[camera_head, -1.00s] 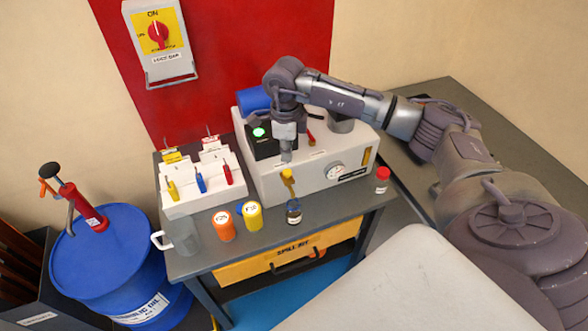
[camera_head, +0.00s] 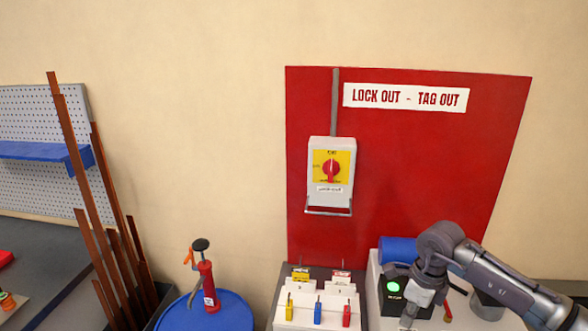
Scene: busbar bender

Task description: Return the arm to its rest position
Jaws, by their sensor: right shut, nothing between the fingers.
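My right arm comes in from the lower right, over the grey bender machine (camera_head: 374,285). Its wrist bends down, and my right gripper (camera_head: 408,318) points downward at the bottom edge of the view. The gripper is shut and empty, and its tips are partly cut off by the frame. It is close beside the black box with the lit green button (camera_head: 394,288). My left gripper is not in view.
A blue drum (camera_head: 230,315) with a red hand pump (camera_head: 208,285) is further left. A switch box (camera_head: 331,175) hangs on the red lock-out board (camera_head: 430,165). Copper bars (camera_head: 85,190) lean at left.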

